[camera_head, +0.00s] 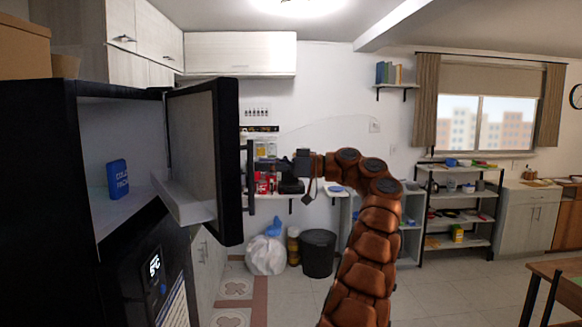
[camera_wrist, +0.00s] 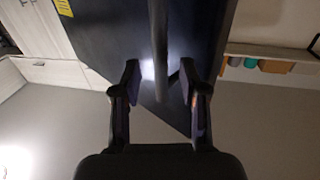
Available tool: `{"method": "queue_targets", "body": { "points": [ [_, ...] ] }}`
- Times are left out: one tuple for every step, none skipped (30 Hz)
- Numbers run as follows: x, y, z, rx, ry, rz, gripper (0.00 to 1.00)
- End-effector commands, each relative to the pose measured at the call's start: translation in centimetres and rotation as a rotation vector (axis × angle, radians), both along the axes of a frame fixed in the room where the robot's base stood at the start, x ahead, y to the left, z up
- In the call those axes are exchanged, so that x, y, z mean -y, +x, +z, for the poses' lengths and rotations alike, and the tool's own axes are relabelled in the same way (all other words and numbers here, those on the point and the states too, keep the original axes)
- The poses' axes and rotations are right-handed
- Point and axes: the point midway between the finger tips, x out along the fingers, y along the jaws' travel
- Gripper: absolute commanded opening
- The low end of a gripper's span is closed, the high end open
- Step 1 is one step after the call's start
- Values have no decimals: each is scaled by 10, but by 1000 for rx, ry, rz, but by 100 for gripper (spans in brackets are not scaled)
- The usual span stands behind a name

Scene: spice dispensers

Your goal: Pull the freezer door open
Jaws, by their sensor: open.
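The black freezer (camera_head: 35,180) stands at the left in the head view. Its upper door (camera_head: 231,140) is swung wide open, with the pale lining and a door shelf facing the compartment. A dark vertical handle (camera_head: 250,180) stands off the door's outer face. My gripper (camera_head: 282,187) is just to the right of the handle. In the wrist view my gripper (camera_wrist: 159,72) is open, and the handle bar (camera_wrist: 158,40) passes between its fingers, apparently untouched. The dark door face (camera_wrist: 110,35) lies behind the bar.
A blue cold pack (camera_head: 117,179) stands inside the open compartment. Below is a lower front with a lit display (camera_head: 154,265). Behind are a white bag (camera_head: 266,254), a black bin (camera_head: 318,252) and a wall shelf with jars. The floor at centre right is clear.

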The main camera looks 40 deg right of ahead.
Motion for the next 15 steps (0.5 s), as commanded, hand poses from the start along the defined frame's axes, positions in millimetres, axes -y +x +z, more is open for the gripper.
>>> {"method": "queue_targets", "body": {
  "points": [
    [6,-6,0,-1,1,-4,43],
    [8,-8,-1,-1,0,-4,43],
    [10,-12,0,-1,-1,-4,43],
    [12,-14,0,-1,-1,-2,43],
    [13,-16,0,-1,-1,-2,43],
    [16,-20,0,-2,-1,-2,43],
    [18,-22,-1,-2,-1,-2,43],
    [20,-25,0,-2,-1,-2,43],
    [22,-27,0,0,-1,-1,43],
    [23,-29,0,-1,-2,-2,43],
    [25,-31,0,-2,-3,-2,43],
    [26,-33,0,-2,-3,-1,43],
    [28,-35,0,-1,-3,-1,43],
    [29,-37,0,0,-3,-1,43],
    [31,-40,0,-1,-2,-2,43]
  ]
}}
